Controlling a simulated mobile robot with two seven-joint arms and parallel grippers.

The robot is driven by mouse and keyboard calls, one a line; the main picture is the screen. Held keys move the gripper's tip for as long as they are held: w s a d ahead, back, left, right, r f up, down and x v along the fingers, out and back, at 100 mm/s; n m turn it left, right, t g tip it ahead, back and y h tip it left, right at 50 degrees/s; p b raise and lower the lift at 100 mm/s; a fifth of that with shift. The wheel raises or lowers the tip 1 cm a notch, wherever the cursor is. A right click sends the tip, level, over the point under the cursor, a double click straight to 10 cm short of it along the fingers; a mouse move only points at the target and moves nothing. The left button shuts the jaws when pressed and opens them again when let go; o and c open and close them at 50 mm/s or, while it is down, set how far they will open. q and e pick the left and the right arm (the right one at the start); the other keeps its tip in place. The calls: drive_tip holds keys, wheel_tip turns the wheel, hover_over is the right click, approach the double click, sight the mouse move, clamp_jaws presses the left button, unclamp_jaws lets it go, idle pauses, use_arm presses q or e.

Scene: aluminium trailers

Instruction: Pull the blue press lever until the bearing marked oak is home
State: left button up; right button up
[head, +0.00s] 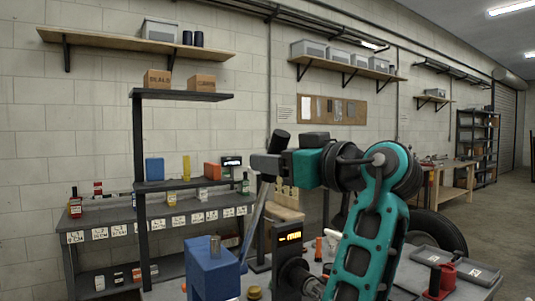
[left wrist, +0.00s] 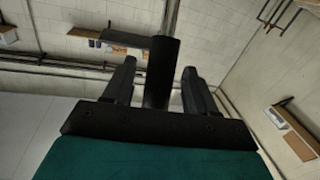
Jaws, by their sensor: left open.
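The blue press (head: 211,272) stands at the lower middle of the head view, with a metal cylinder (head: 215,246) at its top. Its grey lever rod (head: 257,217) rises steeply to the right and ends in a black grip (head: 279,141). My left gripper (head: 268,162) is at the upper end of the lever. In the left wrist view the black grip (left wrist: 163,78) stands between the two open fingers, with gaps visible on both sides. I cannot make out a bearing marked oak. My right gripper is not in view.
A dark post with a lit orange display (head: 290,236) stands right of the press. A shelf rack (head: 185,185) with small bottles and boxes is behind it. A tire (head: 437,229) is behind.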

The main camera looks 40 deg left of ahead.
use_arm(q)
drive_tip(key=shift+x, duration=1.3)
drive_tip(key=shift+c, duration=0.4)
clamp_jaws()
